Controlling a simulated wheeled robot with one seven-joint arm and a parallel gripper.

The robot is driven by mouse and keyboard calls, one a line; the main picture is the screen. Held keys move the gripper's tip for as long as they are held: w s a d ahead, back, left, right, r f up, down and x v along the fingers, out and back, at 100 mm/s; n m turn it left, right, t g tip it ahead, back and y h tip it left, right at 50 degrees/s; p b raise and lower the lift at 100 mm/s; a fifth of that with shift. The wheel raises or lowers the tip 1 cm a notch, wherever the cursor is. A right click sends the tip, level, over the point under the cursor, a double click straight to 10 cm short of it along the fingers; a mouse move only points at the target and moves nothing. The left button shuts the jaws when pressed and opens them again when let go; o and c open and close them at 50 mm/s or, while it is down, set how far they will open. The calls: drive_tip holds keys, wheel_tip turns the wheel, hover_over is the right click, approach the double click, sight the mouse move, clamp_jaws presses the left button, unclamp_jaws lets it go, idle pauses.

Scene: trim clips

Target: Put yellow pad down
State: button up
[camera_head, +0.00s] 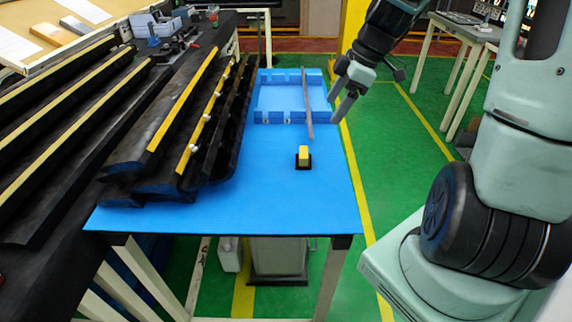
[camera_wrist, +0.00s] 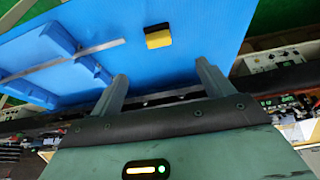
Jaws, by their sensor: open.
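The yellow pad (camera_head: 303,153) sits on a black base on the bare part of the blue table top (camera_head: 270,190), in front of the blue tray. It also shows in the wrist view as a yellow block (camera_wrist: 158,39) with a black edge. My gripper (camera_head: 343,105) is above the right edge of the table, to the right of the tray and apart from the pad. In the wrist view my gripper (camera_wrist: 165,88) has its two fingers spread wide with nothing between them, and the pad lies beyond the fingertips.
A blue tray (camera_head: 262,118) lies at the table's back, with a thin grey strip (camera_head: 307,100) across its right side. Long black trim parts (camera_head: 165,120) with yellow strips cover the left. The table's front right is clear. Another table (camera_head: 462,32) stands at the back right.

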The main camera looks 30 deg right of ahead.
approach(305, 151)
drive_tip(key=x, duration=0.5)
drive_tip(key=shift+s+a+f+p, duration=0.1)
drive_tip(key=shift+s+f+p, duration=0.15)
drive_tip(key=shift+f+p, duration=0.1)
drive_tip(key=x, duration=0.1)
drive_tip(key=p+x, duration=0.1)
drive_tip(key=x, duration=0.1)
drive_tip(key=shift+w+a+f, duration=0.15)
drive_tip(key=shift+w+a, duration=0.05)
drive_tip(key=shift+w, duration=0.15)
drive_tip(key=shift+w+a+f, duration=0.15)
drive_tip(key=shift+f, duration=0.5)
drive_tip(key=shift+c, duration=0.3)
drive_tip(key=c, duration=1.1)
